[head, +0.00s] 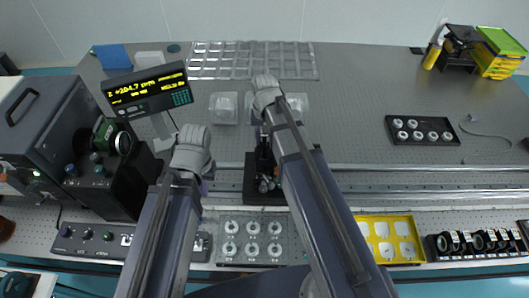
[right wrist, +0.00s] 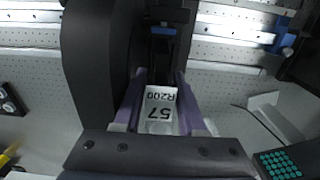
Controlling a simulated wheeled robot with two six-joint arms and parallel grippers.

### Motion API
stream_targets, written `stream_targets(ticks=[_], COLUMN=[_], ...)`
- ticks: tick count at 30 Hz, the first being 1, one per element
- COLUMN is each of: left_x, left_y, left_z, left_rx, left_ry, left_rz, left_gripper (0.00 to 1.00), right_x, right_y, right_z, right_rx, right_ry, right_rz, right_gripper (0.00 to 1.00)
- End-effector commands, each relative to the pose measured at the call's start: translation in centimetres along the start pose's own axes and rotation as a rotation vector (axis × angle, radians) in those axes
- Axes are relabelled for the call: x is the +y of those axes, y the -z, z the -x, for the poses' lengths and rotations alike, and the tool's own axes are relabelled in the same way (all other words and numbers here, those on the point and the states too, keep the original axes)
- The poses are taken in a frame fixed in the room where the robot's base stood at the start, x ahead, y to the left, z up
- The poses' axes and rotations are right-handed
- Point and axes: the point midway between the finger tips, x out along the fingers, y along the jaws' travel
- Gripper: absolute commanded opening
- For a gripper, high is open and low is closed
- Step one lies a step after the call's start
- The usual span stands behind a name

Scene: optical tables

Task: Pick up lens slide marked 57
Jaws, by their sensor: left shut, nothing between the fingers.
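The lens slide marked 57 (right wrist: 158,112) shows in the right wrist view, with its white label reading 57 and R200 upside down. The two purple fingers of my right gripper (right wrist: 160,82) stand on either side of it. I cannot tell whether they press on it or stand a little apart. In the head view my right arm covers most of this gripper, near a dark optical mount (head: 264,180) at the rail. My left gripper (head: 206,184) is mostly hidden behind its own wrist. It is shut and empty, left of the mount.
A long metal rail (head: 420,181) crosses the table. A grey tray of round parts (head: 288,225), a yellow tray (head: 420,256) and a row of dark lens mounts (head: 480,240) stand in front. A display (head: 146,90) and a dark instrument (head: 60,120) stand at left.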

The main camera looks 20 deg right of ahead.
Motion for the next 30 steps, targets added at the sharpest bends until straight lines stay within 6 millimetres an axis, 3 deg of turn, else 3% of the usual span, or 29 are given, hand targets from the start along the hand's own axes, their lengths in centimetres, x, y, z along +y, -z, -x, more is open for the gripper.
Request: stream_targets(ticks=[8,18,30], left_x=[0.02,0.02,0.02], left_y=[0.02,0.01,0.01], left_z=[-0.23,-0.23,-0.23], left_rx=[0.000,0.000,0.000], left_ry=[0.000,0.000,0.000], left_rz=[-0.001,-0.001,-0.001], left_gripper=[0.00,0.00,0.00], right_x=[0.01,0.01,0.01], right_y=[0.02,0.02,0.02], right_z=[-0.23,-0.23,-0.24], right_rx=[0.000,0.000,0.000], right_ry=[0.000,0.000,0.000], right_rz=[0.000,0.000,0.000], right_gripper=[0.39,0.01,0.00])
